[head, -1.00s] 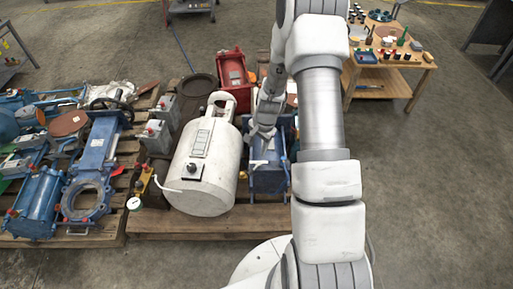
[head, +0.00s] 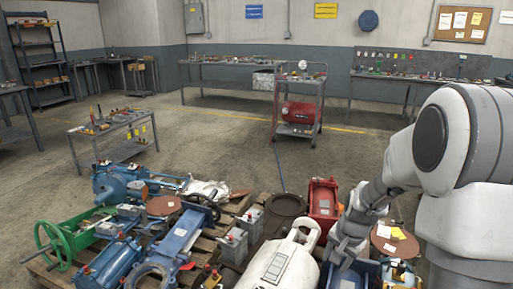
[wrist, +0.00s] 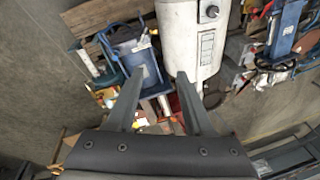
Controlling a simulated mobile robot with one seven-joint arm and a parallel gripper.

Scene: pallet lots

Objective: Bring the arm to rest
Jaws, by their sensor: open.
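My gripper shows in the wrist view (wrist: 158,88) with its two fingers apart and nothing between them. It hangs above the pallet of parts, over the gap between a blue machine part (wrist: 138,62) and a white tank (wrist: 192,40). In the head view my arm reaches in from the right, and its wrist end is over the blue part (head: 350,276) just right of the white tank (head: 283,266). The fingertips cannot be made out in the head view.
A red part (head: 323,205) and a dark round flange (head: 286,205) lie behind the tank. Blue valves (head: 180,240) and a green handwheel (head: 52,245) are on the left. A red cart (head: 298,110) and benches stand further back.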

